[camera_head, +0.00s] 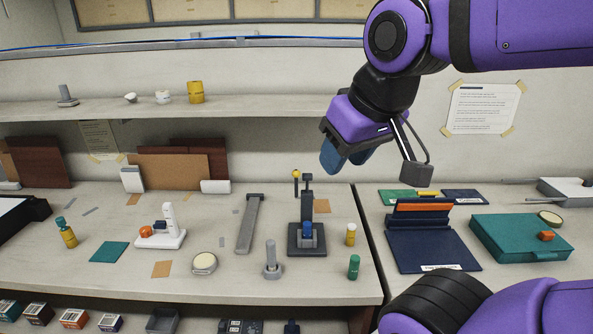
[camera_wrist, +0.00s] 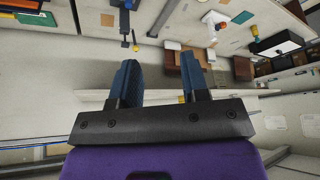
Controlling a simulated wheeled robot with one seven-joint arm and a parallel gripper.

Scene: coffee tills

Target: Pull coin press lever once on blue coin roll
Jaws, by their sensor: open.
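The coin press (camera_head: 306,239) stands on the left counter in the head view, a dark base with an upright column. A blue coin roll (camera_head: 308,229) sits upright in its seat, under the column. The press lever (camera_head: 296,183) rises at the column's top left and ends in a small yellow knob. In the wrist view the press (camera_wrist: 124,22) shows at the top, with the lever knob (camera_wrist: 136,47) beside it. My gripper (camera_head: 345,162) is open and empty, in the air above and right of the press.
A yellow roll (camera_head: 351,235) and a green roll (camera_head: 354,267) stand right of the press. A grey post on a base (camera_head: 271,262) stands in front, and a long grey bar (camera_head: 250,224) lies left. A shelf (camera_head: 200,107) runs behind. A navy folder (camera_head: 430,245) lies on the right counter.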

